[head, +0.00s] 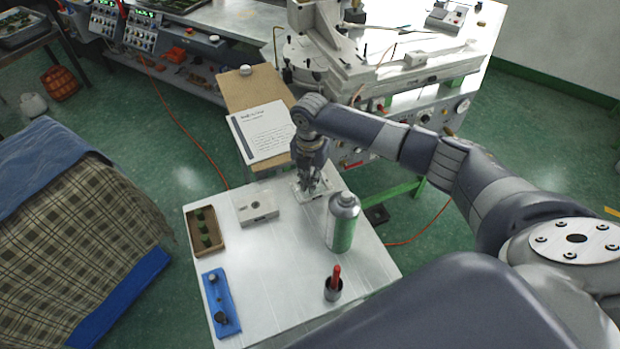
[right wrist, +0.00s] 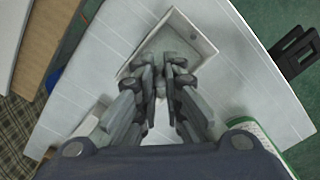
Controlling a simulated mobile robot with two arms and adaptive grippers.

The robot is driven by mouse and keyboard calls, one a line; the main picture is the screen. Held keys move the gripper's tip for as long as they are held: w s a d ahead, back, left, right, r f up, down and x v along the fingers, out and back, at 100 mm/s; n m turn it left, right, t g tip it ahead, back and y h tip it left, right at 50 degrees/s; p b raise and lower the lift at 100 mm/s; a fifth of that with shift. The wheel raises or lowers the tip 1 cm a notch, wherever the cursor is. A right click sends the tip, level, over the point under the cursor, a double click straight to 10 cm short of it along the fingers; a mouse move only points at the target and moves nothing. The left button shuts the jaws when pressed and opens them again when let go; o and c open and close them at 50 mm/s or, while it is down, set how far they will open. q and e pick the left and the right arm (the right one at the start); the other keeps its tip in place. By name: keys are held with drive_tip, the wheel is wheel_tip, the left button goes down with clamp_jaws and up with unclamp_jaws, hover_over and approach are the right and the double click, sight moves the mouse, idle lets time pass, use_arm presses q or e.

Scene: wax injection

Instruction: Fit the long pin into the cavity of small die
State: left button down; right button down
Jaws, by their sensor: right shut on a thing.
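A light grey block with a round hole in its top (head: 258,208), which looks like the small die, lies on the white table. My right gripper (head: 312,186) is to its right, at a small pale open tray (head: 325,187) near the table's back edge. In the right wrist view the gripper (right wrist: 167,68) has its fingertips close together over the near part of this tray (right wrist: 203,38). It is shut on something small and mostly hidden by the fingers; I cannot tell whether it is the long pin. My left gripper is in neither view.
A spray bottle (head: 343,225) and a cup (head: 333,291) with a red-handled tool stand at the right. A brown tray (head: 191,231) with green pieces and a blue holder (head: 226,305) with dark parts lie at the left. The table's middle is clear.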

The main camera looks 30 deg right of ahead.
drive_tip(key=shift+f, duration=0.35)
drive_tip(key=c, duration=1.6)
unclamp_jaws()
drive_tip(key=shift+c, duration=0.2)
wheel_tip(320, 180, up, 12)
